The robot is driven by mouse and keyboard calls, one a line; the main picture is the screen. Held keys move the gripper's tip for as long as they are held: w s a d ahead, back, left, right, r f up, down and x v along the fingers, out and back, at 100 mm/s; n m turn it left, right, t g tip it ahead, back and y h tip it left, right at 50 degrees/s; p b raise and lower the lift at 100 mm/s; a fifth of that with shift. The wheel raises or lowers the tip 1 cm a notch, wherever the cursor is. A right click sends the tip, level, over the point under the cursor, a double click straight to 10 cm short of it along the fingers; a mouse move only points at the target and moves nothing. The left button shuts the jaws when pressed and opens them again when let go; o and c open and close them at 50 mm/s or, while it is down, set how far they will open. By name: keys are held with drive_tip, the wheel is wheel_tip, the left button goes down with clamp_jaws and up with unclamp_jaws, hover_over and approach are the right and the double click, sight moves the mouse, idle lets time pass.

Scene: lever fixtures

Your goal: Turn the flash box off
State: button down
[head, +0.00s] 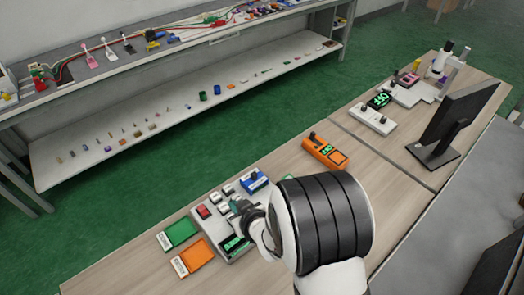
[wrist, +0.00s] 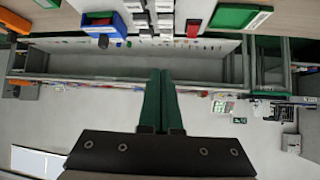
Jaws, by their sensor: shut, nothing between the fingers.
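No label that I can read marks the flash box. An orange box (head: 325,152) with a black lever and a lit green display stands to the right of my arm. A white box (head: 373,118) with a dark panel and lit green marks stands further back. A grey panel (head: 225,215) with white switches, a red one and a green display is partly hidden by my arm. A blue box (head: 253,180) sits at its back edge; it also shows in the wrist view (wrist: 103,21). My gripper (wrist: 160,72), with green fingers, is shut and empty, near the grey panel.
A green tray (head: 178,233) and an orange tray (head: 193,258) lie left of the grey panel. A monitor (head: 452,125) and a microscope-like device (head: 441,62) stand at the right. Across the green floor is a shelf (head: 180,110) with many small items.

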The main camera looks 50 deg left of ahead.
drive_tip(key=shift+n+g+y, duration=0.5)
drive_tip(key=shift+n+g, duration=0.3)
drive_tip(key=shift+n, duration=0.1)
drive_tip(key=s, duration=0.1)
drive_tip(key=s+a+f, duration=0.1)
drive_tip(key=s, duration=0.1)
drive_tip(key=s+a, duration=0.1)
drive_tip(key=s, duration=0.1)
drive_tip(key=shift+a+f, duration=0.15)
drive_tip(key=shift+f, duration=0.1)
hover_over(205, 213)
drive_tip(key=d, duration=0.2)
drive_tip(key=f, duration=0.5)
drive_tip(key=shift+a+f, duration=0.1)
drive_tip(key=shift+a, duration=0.15)
drive_tip(key=f, duration=0.1)
drive_tip(key=a+f, duration=0.1)
drive_tip(key=f, duration=0.1)
drive_tip(key=shift+a+f, duration=0.15)
drive_tip(key=shift+f, duration=0.1)
drive_tip(key=shift+a+f, duration=0.1)
drive_tip(key=shift+f, duration=0.35)
